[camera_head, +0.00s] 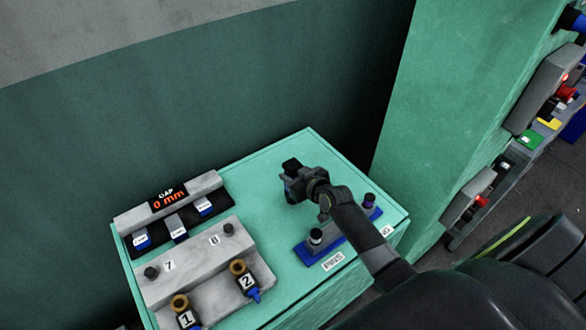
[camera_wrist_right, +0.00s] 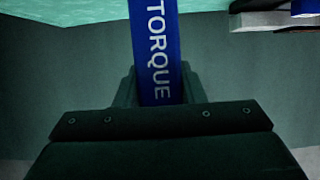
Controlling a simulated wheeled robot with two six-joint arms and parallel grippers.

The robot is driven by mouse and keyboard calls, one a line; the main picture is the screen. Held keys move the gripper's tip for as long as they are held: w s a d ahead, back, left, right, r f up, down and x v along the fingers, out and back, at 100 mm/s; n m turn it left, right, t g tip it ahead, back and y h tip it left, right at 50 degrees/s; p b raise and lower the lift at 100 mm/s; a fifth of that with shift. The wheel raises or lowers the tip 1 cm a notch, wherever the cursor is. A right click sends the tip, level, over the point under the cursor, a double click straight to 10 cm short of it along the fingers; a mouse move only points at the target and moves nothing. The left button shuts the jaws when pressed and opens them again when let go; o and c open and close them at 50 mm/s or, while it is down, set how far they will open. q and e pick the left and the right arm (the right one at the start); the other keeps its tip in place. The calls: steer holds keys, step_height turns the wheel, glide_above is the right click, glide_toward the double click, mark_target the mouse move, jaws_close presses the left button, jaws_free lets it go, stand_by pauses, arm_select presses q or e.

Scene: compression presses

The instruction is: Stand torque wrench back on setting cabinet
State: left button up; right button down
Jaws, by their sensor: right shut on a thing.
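My right gripper (camera_head: 291,172) is over the back middle of the green cabinet's top (camera_head: 262,205) in the head view. In the right wrist view, the gripper (camera_wrist_right: 158,92) is shut on the torque wrench (camera_wrist_right: 155,45), a flat blue bar with white "TORQUE" lettering. The wrench runs up out of the picture from between the fingers. In the head view I cannot make out the wrench; the gripper and arm hide it. Whether its lower end touches the cabinet cannot be told. My left gripper is not in view.
A grey block with a "GAP 0 mm" display (camera_head: 168,197) and a numbered grey fixture (camera_head: 190,262) fill the cabinet's left side. A blue pin tray (camera_head: 307,254) lies under my right forearm. A green press column (camera_head: 435,120) rises at the right. Mid-top is bare.

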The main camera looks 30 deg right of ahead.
steer(key=shift+w+r, duration=0.1)
steer(key=shift+r, duration=0.1)
steer(key=shift+f, duration=0.15)
steer(key=c, duration=0.9)
jaws_free()
steer(key=shift+f, duration=0.1)
steer(key=shift+r, duration=0.25)
steer(key=shift+s, duration=0.5)
steer(key=b+v, duration=0.1)
steer(key=v, duration=1)
steer(key=shift+s, duration=0.15)
